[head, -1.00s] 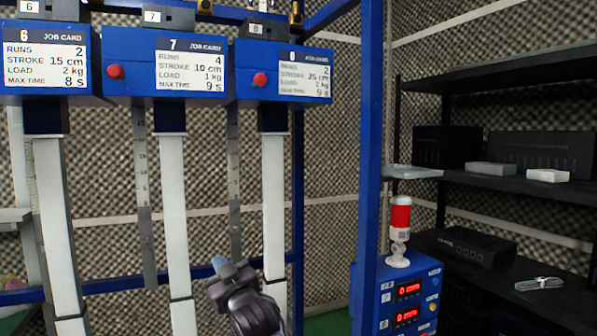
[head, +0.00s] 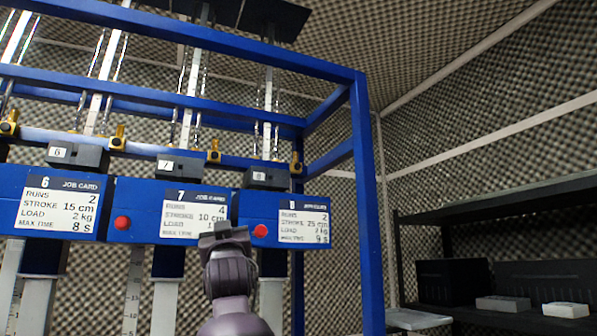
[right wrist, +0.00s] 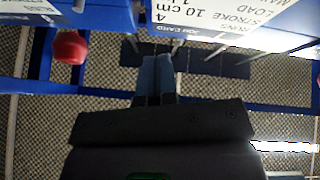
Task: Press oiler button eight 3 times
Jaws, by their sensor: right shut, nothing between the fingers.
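Unit eight is a blue box with a white job card (head: 303,221); a small black block marked 8 (head: 266,178) sits above it. A red button (head: 260,231) is on the box left of the card; a red button also shows at the upper left of the right wrist view (right wrist: 70,47). A yellow fitting (head: 296,163) stands right of the black block; I cannot tell which part is the oiler button. My right gripper (head: 222,232) is shut and empty, in front of card seven and left of the red button. Its blue fingers (right wrist: 157,78) show together. My left gripper is out of view.
Unit seven's card (head: 194,213) is partly hidden by my gripper. Unit six's card (head: 58,205) is further left. A blue frame post (head: 368,220) stands right of unit eight. Dark shelves (head: 480,215) with boxes stand further right.

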